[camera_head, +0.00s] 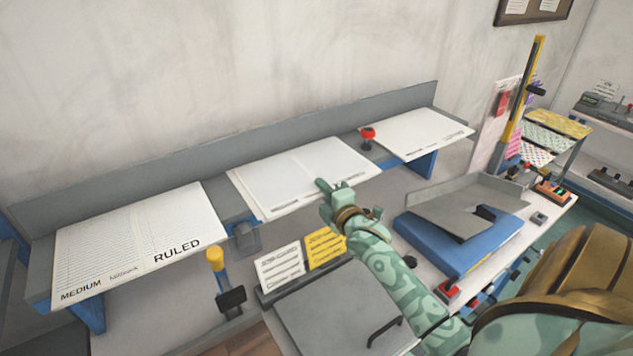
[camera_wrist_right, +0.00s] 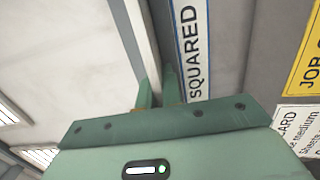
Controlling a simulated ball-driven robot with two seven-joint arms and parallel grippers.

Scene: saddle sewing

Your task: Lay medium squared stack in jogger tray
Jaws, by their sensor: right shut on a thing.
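The squared stack (camera_head: 300,172) is a white paper stack lying in the middle bay of the long grey shelf. My right gripper (camera_head: 326,188) is at its front right edge, and its fingers are shut on that edge. In the right wrist view, the fingers (camera_wrist_right: 158,88) close around the pale stack edge beside a shelf label (camera_wrist_right: 195,45) reading SQUARED. The jogger tray (camera_head: 465,205) is an empty-looking grey tray on a blue base (camera_head: 450,244), right of my gripper. My left gripper is out of view.
A ruled medium stack (camera_head: 135,240) lies in the left bay and another white stack (camera_head: 418,134) in the right bay. A red knob (camera_head: 367,133) stands between bays. White (camera_head: 279,265) and yellow (camera_head: 325,247) cards stand in front, near a grey lid with a handle (camera_head: 345,310).

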